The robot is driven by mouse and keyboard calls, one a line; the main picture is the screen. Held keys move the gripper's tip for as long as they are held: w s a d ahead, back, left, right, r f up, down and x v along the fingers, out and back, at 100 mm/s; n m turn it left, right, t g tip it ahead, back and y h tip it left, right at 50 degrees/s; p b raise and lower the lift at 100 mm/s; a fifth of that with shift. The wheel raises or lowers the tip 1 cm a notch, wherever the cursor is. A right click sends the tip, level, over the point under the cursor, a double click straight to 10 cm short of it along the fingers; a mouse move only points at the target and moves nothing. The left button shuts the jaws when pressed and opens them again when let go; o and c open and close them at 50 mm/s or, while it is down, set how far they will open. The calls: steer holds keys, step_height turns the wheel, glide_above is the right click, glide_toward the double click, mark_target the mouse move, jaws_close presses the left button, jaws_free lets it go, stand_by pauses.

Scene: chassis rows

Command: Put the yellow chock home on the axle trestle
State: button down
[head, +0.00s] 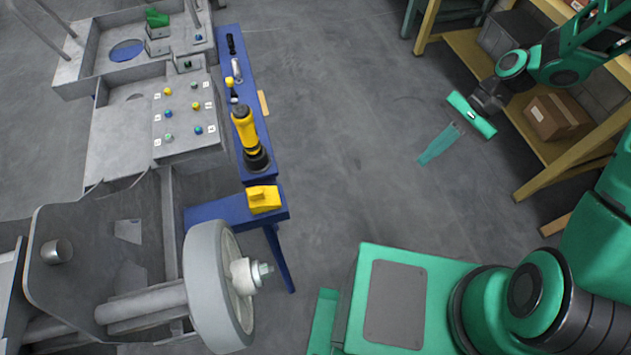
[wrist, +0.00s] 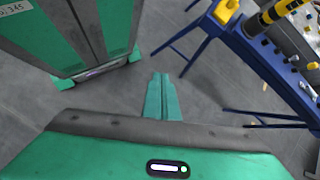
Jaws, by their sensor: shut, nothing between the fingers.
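The yellow chock (head: 264,199) is a small stepped block. It sits on the right end of the blue trestle top (head: 215,213), beside the grey wheel and axle hub (head: 246,275). I cannot tell whether it is fully seated. The chock also shows at the top of the wrist view (wrist: 228,10), on the blue trestle (wrist: 206,33). My gripper (head: 425,160) is over open floor to the right, well apart from the chock. Its teal fingers are together and empty, as the wrist view also shows (wrist: 160,80).
A yellow and black power tool (head: 245,135) and smaller tools stand on the blue rail (head: 232,70) behind the chock. The grey chassis (head: 110,140) fills the left. A wooden shelf (head: 470,70) with a cardboard box (head: 553,116) stands right. The floor between is clear.

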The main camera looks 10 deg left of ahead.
steer(key=s+a+f+m+g+y, duration=0.1)
steer(key=a+f+y, duration=0.15)
steer(key=a, duration=0.25)
steer(key=s+a+f+g+y, duration=0.1)
steer(key=a+f, duration=0.3)
steer(key=a, duration=0.1)
steer(key=m+g+y, duration=0.1)
steer(key=m+y, duration=0.4)
steer(key=y, duration=0.1)
glide_toward(264, 192)
steer(key=shift+g+y, duration=0.25)
steer(key=shift+g, duration=0.05)
steer(key=x, duration=0.6)
steer(key=shift+w+a+f, duration=0.1)
steer(key=shift+a+f, duration=0.15)
steer(key=shift+f, duration=0.15)
